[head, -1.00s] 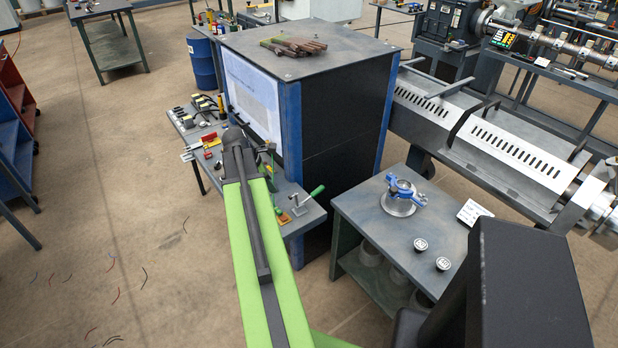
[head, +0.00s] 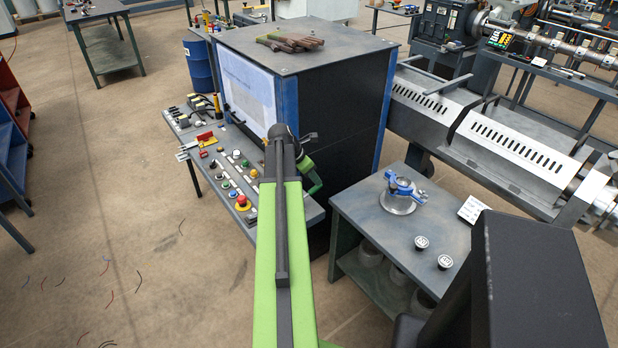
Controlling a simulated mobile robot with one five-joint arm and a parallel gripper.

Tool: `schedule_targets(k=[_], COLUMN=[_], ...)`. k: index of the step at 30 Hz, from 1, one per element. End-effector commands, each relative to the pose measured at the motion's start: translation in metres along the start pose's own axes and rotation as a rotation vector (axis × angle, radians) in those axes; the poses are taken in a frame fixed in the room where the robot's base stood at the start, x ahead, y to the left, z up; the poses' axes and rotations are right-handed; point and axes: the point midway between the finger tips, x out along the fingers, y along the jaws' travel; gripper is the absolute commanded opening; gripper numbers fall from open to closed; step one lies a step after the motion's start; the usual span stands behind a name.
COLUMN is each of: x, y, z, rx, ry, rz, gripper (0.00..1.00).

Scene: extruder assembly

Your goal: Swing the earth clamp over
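My gripper (head: 309,138) is at the far end of the arm, partly hidden by the dark wrist. It appears above and close to the green handle. Its fingers are too small and covered to tell whether they are open, or whether they touch the handle.
The bench (head: 310,213) carries buttons, a red emergency knob (head: 242,201) and a red-yellow piece (head: 205,137). Open floor lies left.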

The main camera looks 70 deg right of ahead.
Motion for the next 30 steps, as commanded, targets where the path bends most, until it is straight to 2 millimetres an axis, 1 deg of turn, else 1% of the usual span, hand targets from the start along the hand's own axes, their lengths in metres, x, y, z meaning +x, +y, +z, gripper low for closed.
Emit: schedule_targets(k=[1, 12, 14, 23, 26, 30], x=[0.012, 0.056, 0.050, 0.051, 0.051, 0.051], y=[0.000, 0.001, 0.001, 0.001, 0.001, 0.001], z=[-0.003, -0.003, -0.001, -0.001, -0.001, -0.001], rx=[0.001, 0.000, -0.001, -0.001, -0.001, -0.001], ry=[0.000, 0.000, 0.000, 0.000, 0.000, 0.000], rz=[0.000, 0.001, 0.001, 0.001, 0.001, 0.001], gripper=[0.37, 0.37, 0.37, 0.37, 0.27, 0.08])
